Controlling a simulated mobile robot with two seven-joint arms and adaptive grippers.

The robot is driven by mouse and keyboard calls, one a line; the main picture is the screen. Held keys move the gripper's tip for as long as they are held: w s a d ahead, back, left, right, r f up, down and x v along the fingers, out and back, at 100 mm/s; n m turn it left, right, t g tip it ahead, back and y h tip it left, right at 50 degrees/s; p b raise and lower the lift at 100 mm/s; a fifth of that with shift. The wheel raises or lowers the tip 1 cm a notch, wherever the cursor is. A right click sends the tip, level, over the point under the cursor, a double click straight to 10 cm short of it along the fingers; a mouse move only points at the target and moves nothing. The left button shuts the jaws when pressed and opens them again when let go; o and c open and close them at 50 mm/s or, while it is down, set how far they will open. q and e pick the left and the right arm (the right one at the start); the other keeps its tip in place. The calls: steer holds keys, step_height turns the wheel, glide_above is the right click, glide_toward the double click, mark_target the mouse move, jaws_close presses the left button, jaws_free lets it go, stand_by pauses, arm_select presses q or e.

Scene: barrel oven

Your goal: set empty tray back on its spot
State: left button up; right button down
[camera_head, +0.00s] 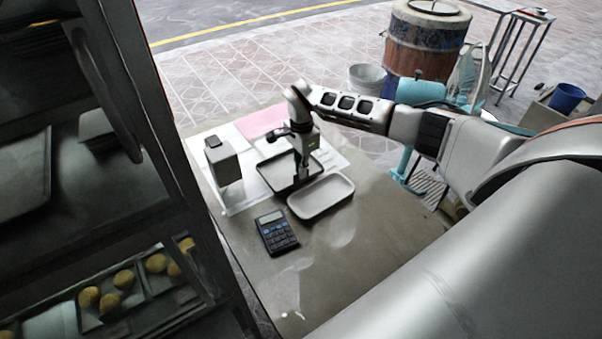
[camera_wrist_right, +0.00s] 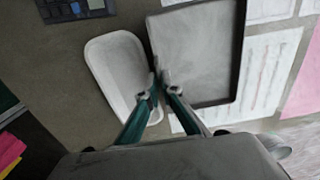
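The dark-rimmed tray (camera_head: 268,178) with a bare grey inside lies empty over papers on the table, near its far end. It also shows in the right wrist view (camera_wrist_right: 195,55). A smaller, empty white tray (camera_head: 322,196) sits just beside it, on the near right; in the wrist view the white tray (camera_wrist_right: 118,75) is left of the dark one. My right gripper (camera_head: 301,180) reaches down between the two trays. In the wrist view its fingertips (camera_wrist_right: 160,78) are together at the dark tray's rim, pinching it. My left gripper is not in view.
A black calculator (camera_head: 277,232) lies on the table (camera_head: 345,255), near the white tray. A grey box-like device (camera_head: 223,162) stands left of the dark tray. A dark rack (camera_head: 150,100) with buns is at the left. The table's right front part is clear.

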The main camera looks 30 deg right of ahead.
steer(key=shift+f, duration=0.85)
steer(key=shift+f, duration=0.15)
steer(key=c, duration=2.2)
jaws_free()
steer(key=shift+c, duration=0.2)
